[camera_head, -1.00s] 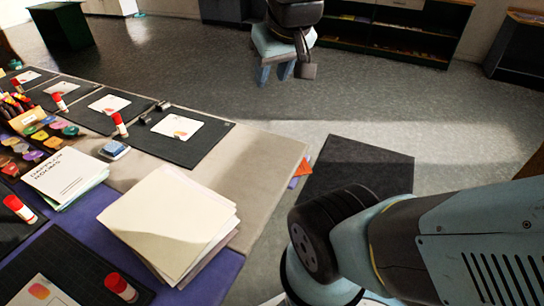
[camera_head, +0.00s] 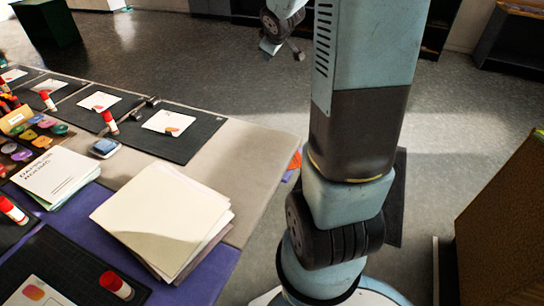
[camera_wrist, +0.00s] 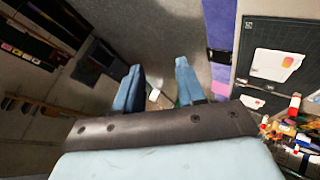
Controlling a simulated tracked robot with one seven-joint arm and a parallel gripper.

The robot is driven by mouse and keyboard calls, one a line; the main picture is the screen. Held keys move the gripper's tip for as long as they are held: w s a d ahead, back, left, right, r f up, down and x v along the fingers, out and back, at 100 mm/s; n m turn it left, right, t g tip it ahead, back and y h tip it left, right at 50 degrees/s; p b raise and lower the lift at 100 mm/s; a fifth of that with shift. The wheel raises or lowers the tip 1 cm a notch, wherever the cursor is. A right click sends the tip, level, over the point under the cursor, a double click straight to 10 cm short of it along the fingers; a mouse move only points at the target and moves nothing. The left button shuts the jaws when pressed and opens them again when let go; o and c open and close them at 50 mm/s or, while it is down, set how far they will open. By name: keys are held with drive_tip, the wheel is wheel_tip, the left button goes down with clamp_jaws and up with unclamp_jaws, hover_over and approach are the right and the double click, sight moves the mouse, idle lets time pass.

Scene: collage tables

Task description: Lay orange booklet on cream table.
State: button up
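A small orange piece (camera_head: 295,161), possibly the orange booklet, shows low beside the right edge of the cream table in the head view. My arm partly hides it, and I cannot tell what it rests on. The cream table (camera_head: 243,160) has a bare strip at its right end. My gripper (camera_head: 275,45) is near the top of the head view, away from the table, above the far floor. In the wrist view its two blue fingers (camera_wrist: 157,85) stand apart with nothing held between them.
A stack of cream folders (camera_head: 155,215) lies across the joint with the purple table (camera_head: 215,275). Dark mats (camera_head: 180,145), cards and red-capped glue sticks (camera_head: 110,121) fill the left. A brown panel (camera_head: 505,225) stands at right. Open floor lies beyond the table.

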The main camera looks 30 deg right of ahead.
drive_tip(key=w+d+f+n+t, duration=0.1)
drive_tip(key=w+d+f+n, duration=0.2)
drive_tip(key=w+d+f, duration=0.55)
drive_tip(key=w+d+f+n+t, duration=0.1)
drive_tip(key=d+f+n+t, duration=0.15)
drive_tip(key=d+f, duration=0.7)
drive_tip(key=s+d+f+n+y, duration=0.1)
drive_tip(key=s+f+n, duration=0.25)
drive_tip(key=f, duration=1.65)
drive_tip(key=s+a+f+t+h, duration=0.1)
drive_tip(key=s+f+t, duration=0.2)
drive_tip(key=s+f, duration=0.7)
drive_tip(key=s+a+f+t, duration=0.2)
drive_tip(key=s+f, duration=0.6)
drive_tip(key=f, duration=0.4)
drive_tip(key=shift+n, duration=0.4)
drive_tip(key=w+d, duration=0.1)
drive_tip(key=w, duration=0.8)
drive_tip(key=w+d, duration=0.1)
drive_tip(key=w, duration=0.4)
drive_tip(key=shift+d+f, duration=0.15)
drive_tip(key=shift+d, duration=0.2)
drive_tip(key=shift+a, duration=0.1)
drive_tip(key=shift+c, duration=0.2)
clamp_jaws()
